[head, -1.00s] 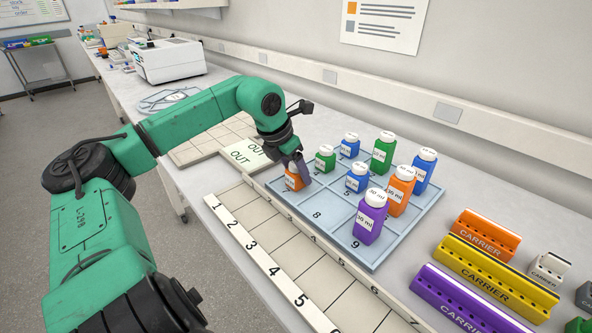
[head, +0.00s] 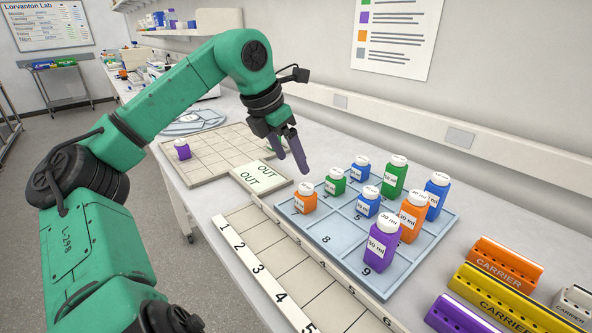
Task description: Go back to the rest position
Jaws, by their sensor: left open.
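My left gripper (head: 293,152) hangs open and empty above the bench, fingers pointing down, over the gap behind the small orange bottle (head: 305,198). That bottle stands upright on the near left of the blue numbered tray (head: 318,256), apart from the fingers. Several other bottles stand on the tray, among them a small green one (head: 335,181), a tall green one (head: 394,176), a tall orange one (head: 412,217) and a tall purple one (head: 380,246). My right gripper is not in view.
A beige grid board with an OUT label (head: 263,176) lies left of the tray, with a small purple bottle (head: 182,149) on it. A numbered strip (head: 262,268) runs along the front. Orange (head: 505,261) and yellow (head: 510,295) carriers stand at right.

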